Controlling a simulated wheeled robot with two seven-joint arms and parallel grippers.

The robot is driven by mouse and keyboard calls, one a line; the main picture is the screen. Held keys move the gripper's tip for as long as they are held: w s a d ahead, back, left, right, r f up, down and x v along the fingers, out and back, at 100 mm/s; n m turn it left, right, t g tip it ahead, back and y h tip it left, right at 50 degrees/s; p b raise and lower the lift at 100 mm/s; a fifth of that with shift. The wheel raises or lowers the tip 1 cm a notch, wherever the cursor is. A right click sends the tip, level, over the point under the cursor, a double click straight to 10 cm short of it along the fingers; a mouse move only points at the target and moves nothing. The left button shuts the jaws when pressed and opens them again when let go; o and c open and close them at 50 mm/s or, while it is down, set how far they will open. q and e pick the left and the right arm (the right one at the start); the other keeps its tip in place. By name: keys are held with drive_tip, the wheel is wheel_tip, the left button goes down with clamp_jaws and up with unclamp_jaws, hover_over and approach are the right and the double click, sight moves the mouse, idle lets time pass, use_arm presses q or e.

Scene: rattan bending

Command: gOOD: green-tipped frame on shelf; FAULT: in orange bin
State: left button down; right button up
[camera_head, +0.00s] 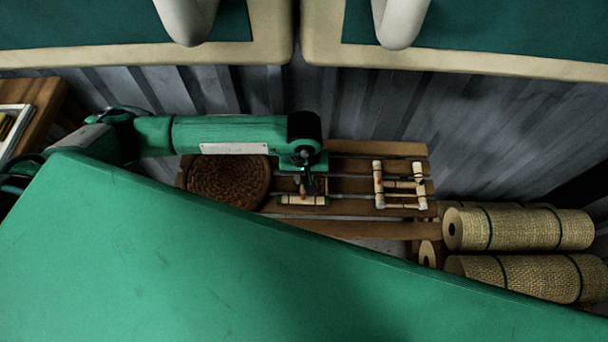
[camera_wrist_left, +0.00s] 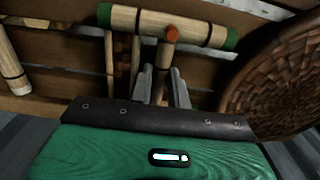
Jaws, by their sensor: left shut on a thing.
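A rattan frame (camera_head: 290,200) with green tips is at the middle of the slatted wooden shelf (camera_head: 345,147). In the left wrist view its crossbar (camera_wrist_left: 200,32) has green ends and an orange-red end piece at the joint. My left gripper (camera_head: 309,188) reaches down over the frame. In the wrist view its fingers (camera_wrist_left: 163,85) are shut around the frame's post, below the crossbar. I cannot tell whether the frame touches the slats. A second rattan frame (camera_head: 400,186) lies at the right of the shelf. My right gripper and an orange bin are not in view.
A round woven piece (camera_head: 228,182) lies on the shelf left of the gripper, and is close to it in the wrist view (camera_wrist_left: 275,85). Rolled woven mats (camera_head: 520,229) are stacked at the right. A small gap of bare slats separates the two frames.

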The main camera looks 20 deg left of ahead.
use_arm(q)
drive_tip(key=shift+b, duration=0.3)
idle(0.9)
drive_tip(key=shift+f+b, duration=0.25)
drive_tip(key=shift+b, duration=0.05)
drive_tip(key=c, duration=1.3)
unclamp_jaws()
drive_tip(key=shift+r, duration=0.1)
drive_tip(key=shift+o, duration=0.2)
drive_tip(key=shift+r+p, duration=1.05)
drive_tip(key=shift+r, duration=0.7)
drive_tip(key=shift+r+p, duration=1.25)
drive_tip(key=shift+r, duration=1.55)
drive_tip(key=shift+s+f, duration=0.1)
